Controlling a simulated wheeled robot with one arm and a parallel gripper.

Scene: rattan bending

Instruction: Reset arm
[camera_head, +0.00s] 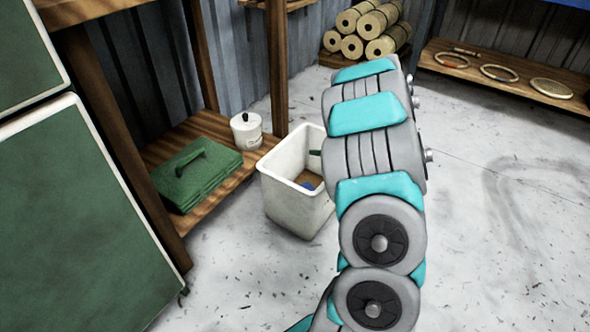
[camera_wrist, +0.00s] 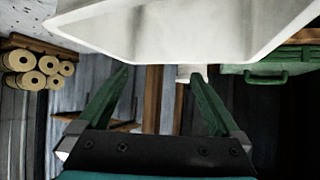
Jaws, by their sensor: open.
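My arm fills the middle of the head view and reaches away beside a white bin. My gripper (camera_wrist: 158,75) shows in the wrist view with its two green fingers spread wide and nothing between them. In the head view the gripper is mostly hidden behind my arm. The white bin (camera_head: 283,200) stands on the floor left of my arm; something blue and brown lies inside, partly hidden. In the wrist view, a large white wall (camera_wrist: 180,35), which looks like the bin, spans the top, beyond the fingertips. I cannot tell how close it is.
A wooden shelf left of the bin holds a green case (camera_head: 198,172) and a white canister (camera_head: 246,130). A green cabinet (camera_head: 70,220) stands at the near left. Rolls (camera_head: 368,30) are stacked at the back. A low shelf (camera_head: 505,75) holds hoops. The right floor is clear.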

